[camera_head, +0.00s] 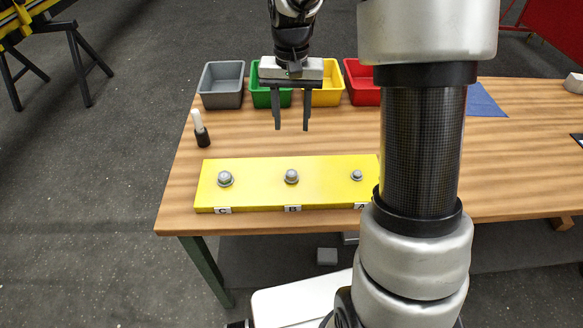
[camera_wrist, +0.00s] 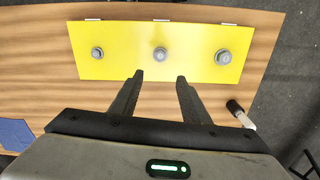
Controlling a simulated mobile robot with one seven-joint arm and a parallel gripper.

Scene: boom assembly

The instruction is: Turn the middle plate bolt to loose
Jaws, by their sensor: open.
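A yellow plate (camera_head: 258,182) lies on the wooden table and carries a row of three grey bolts. The middle bolt (camera_head: 291,176) sits above label B. The left bolt (camera_head: 225,179) is above label C and the right bolt (camera_head: 357,175) is by label A. In the wrist view the middle bolt (camera_wrist: 160,54) is in the centre of the plate (camera_wrist: 125,37), just beyond the fingertips. My gripper (camera_head: 293,128) is open and empty, pointing down above the table behind the plate. In the wrist view its fingers (camera_wrist: 159,77) are apart and touch no bolt.
Grey (camera_head: 221,85), green (camera_head: 262,97), yellow (camera_head: 328,95) and red (camera_head: 361,83) bins stand along the table's back. A blue sheet (camera_head: 486,101) lies at right. My arm hides the plate's right end.

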